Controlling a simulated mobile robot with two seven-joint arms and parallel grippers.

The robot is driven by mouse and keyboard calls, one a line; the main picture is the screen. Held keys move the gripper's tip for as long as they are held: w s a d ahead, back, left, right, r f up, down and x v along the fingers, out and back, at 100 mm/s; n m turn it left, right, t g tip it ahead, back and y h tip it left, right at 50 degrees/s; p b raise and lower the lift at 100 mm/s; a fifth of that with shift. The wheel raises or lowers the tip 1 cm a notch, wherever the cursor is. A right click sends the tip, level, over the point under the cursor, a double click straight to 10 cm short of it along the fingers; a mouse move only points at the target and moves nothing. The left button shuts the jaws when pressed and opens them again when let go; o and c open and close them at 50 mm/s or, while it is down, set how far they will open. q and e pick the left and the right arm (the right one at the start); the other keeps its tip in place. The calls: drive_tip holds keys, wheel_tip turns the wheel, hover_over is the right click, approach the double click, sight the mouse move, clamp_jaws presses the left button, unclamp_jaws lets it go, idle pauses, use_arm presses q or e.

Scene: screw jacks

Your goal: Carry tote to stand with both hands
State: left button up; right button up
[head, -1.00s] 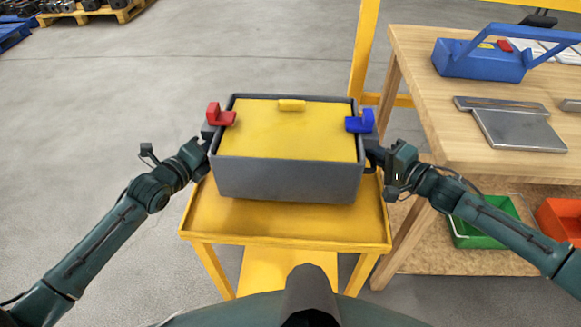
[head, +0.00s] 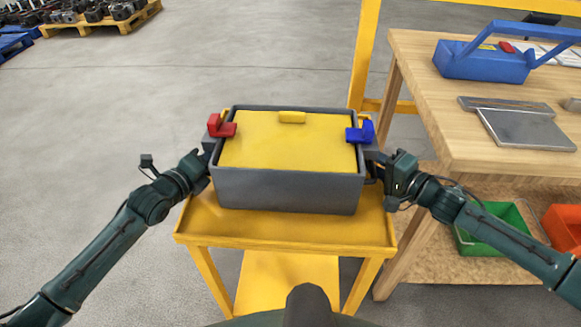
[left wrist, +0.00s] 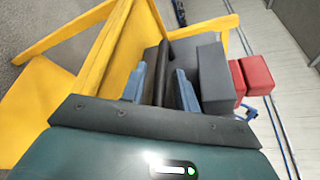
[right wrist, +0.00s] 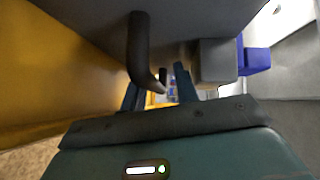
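The tote (head: 285,190) is a grey box with a yellow lid (head: 285,145), a red latch (head: 221,127) at left and a blue latch (head: 361,132) at right. It is level over the yellow stand (head: 220,229); I cannot tell whether its underside touches the top. My left gripper (head: 207,160) is at its left end; in the left wrist view the fingers (left wrist: 160,85) are around a dark handle. My right gripper (head: 377,163) is at the right end; its fingers (right wrist: 160,92) are around the dark right handle (right wrist: 140,45). Both finger gaps look narrow. Tote sides partly hide the grips.
A wooden workbench (head: 455,140) stands close on the right, bearing a blue toolbox (head: 482,62) and metal plates (head: 525,130). Green (head: 495,225) and orange (head: 563,228) bins sit on its lower shelf. A yellow post (head: 364,60) rises behind the stand.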

use_arm(q)
drive_tip(key=shift+o, duration=0.2)
drive_tip(key=shift+a+f, duration=0.1)
drive_tip(key=shift+f, duration=0.15)
use_arm(e)
drive_tip(key=shift+o, duration=0.2)
drive_tip(key=shift+s+d+f+h, duration=0.1)
drive_tip(key=shift+s+f+h, duration=0.05)
drive_tip(key=shift+f, duration=0.25)
drive_tip(key=shift+s+d+f+h, duration=0.1)
drive_tip(key=shift+f+h, duration=0.05)
drive_tip(key=shift+f, duration=0.2)
use_arm(q)
drive_tip(key=shift+s, duration=0.2)
drive_tip(key=v, duration=0.7)
drive_tip(key=shift+s+a+r, duration=0.1)
drive_tip(key=shift+s+r, duration=0.2)
drive_tip(key=shift+r, duration=0.05)
use_arm(e)
drive_tip(key=shift+s+d, duration=0.2)
drive_tip(key=r+v, duration=0.1)
drive_tip(key=v, duration=0.6)
drive_tip(key=shift+r, duration=0.25)
drive_tip(key=shift+w, duration=0.1)
